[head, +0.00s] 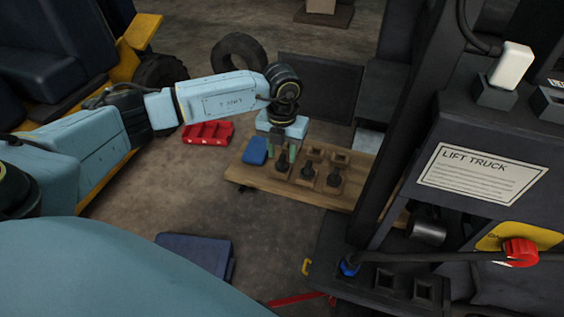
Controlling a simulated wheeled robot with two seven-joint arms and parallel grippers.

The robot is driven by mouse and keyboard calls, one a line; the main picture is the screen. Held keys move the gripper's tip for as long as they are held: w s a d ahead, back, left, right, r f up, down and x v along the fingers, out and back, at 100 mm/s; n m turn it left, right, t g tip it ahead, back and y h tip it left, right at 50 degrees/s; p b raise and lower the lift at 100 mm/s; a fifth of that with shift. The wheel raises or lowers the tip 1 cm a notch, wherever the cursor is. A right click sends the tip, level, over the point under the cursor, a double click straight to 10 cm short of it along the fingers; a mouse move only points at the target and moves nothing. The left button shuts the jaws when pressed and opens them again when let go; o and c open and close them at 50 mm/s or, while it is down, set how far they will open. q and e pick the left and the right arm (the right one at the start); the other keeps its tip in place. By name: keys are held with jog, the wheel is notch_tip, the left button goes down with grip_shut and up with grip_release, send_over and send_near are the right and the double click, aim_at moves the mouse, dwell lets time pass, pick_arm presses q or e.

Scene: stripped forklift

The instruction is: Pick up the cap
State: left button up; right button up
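My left gripper (282,156) points down over the near-left part of a wooden bench (240,175). Its fingers look apart, with a dark upright piece (282,166) between or just below them. I cannot tell whether they touch it. Two similar dark pieces in brown holders (307,172) (333,178) stand to its right. No single thing is clearly the cap. A round blue piece (348,268) sits on the dark forklift ledge, and a red knob (520,251) sits on a yellow plate. My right gripper is not in view.
A blue item (254,151) lies on the bench left of the gripper. A red tray (208,132), a tire (238,50) and a dark blue case (196,255) are on the floor. The dark forklift mast (405,110) rises right of the bench.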

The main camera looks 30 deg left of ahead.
pick_arm(q)
jog(key=shift+f, duration=0.7)
grip_shut()
jog(key=shift+r, duration=0.1)
